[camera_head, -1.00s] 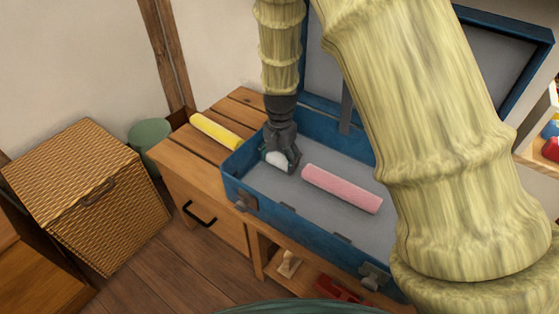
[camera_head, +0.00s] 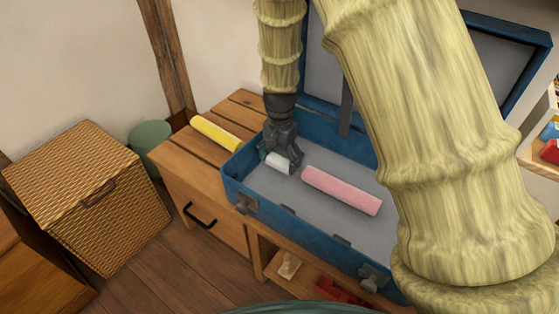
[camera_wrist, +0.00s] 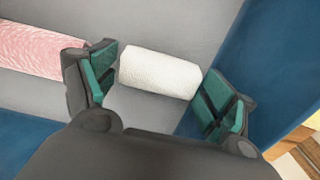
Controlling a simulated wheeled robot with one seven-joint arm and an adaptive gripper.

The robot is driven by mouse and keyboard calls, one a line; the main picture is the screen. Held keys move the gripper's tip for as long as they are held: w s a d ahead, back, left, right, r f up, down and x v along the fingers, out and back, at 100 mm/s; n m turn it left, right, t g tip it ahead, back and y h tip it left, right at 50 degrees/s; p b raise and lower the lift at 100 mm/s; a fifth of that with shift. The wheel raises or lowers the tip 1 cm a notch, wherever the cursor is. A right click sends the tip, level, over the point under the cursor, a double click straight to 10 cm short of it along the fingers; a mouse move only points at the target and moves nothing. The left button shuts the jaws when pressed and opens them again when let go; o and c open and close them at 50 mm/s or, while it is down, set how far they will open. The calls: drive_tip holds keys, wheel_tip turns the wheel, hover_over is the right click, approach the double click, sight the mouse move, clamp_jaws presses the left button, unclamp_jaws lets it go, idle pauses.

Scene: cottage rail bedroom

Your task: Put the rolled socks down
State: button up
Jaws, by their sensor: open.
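The rolled socks (camera_wrist: 159,73) are a small white roll lying on the grey floor of the open blue suitcase (camera_head: 318,237). In the head view the white roll (camera_head: 279,163) shows partly under my gripper (camera_head: 282,160). In the wrist view my gripper (camera_wrist: 160,95) is open, with one green-padded finger near each end of the roll. A narrow gap shows at the right finger; the left finger is very close to the roll, and I cannot tell whether it touches.
A pink roll (camera_head: 341,190) lies in the suitcase to the right of the socks. A yellow roll (camera_head: 215,133) lies on the wooden cabinet (camera_head: 190,165) left of the suitcase. The suitcase lid stands open at the back. A wicker box (camera_head: 88,195) stands at the left.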

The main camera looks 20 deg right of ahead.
sight(280, 158)
wheel_tip(280, 158, up, 11)
drive_tip(key=p, duration=0.2)
drive_tip(key=shift+p, duration=0.4)
drive_tip(key=shift+f, duration=0.1)
